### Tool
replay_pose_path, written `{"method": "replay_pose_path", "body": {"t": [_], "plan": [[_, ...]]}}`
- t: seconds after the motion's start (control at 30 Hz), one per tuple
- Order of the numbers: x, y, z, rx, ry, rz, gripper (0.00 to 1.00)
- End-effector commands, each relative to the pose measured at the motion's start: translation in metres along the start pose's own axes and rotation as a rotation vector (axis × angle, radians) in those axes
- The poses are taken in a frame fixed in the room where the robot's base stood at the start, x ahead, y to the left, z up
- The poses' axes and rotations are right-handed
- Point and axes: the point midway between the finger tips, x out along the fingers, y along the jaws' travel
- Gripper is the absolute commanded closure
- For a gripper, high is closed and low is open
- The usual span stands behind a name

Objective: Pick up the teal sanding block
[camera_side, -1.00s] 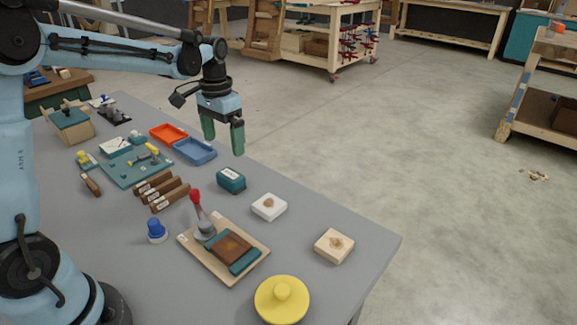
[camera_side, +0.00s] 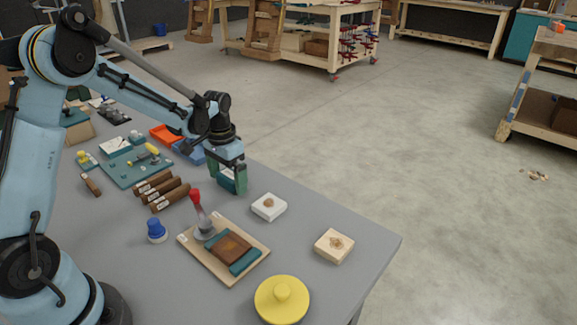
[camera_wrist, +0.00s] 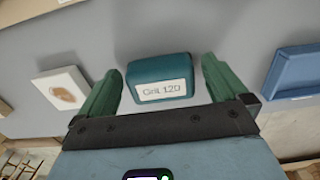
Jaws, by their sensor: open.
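The teal sanding block (camera_wrist: 160,79) lies on the grey table, with a white label reading "Grit 120" facing the wrist camera. My gripper (camera_wrist: 158,84) is open, with one green finger on each side of the block. In the wrist view a gap shows between the block and each finger; the right gap looks narrower. In the side view my gripper (camera_side: 228,186) is low over the table, and its fingers mostly hide the block. I cannot tell whether the fingertips touch the tabletop.
A blue tray (camera_side: 188,152) and an orange tray (camera_side: 166,134) lie behind the gripper. A white block (camera_side: 269,207) sits in front to the right. Several brown blocks (camera_side: 164,192) lie to the left. A wooden board (camera_side: 212,262) holds a brown-and-teal piece. The table's right edge is close.

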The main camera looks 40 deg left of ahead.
Motion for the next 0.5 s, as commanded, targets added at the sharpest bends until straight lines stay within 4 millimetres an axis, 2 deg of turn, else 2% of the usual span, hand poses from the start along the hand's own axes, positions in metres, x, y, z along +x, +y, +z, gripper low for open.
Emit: {"method": "replay_pose_path", "body": {"t": [0.27,0.5], "plan": [[0.0039,0.0002,0.0,0.0,0.0,0.0,0.0],[0.0036,0.0002,0.0,0.001,0.0,0.0,0.35]]}}
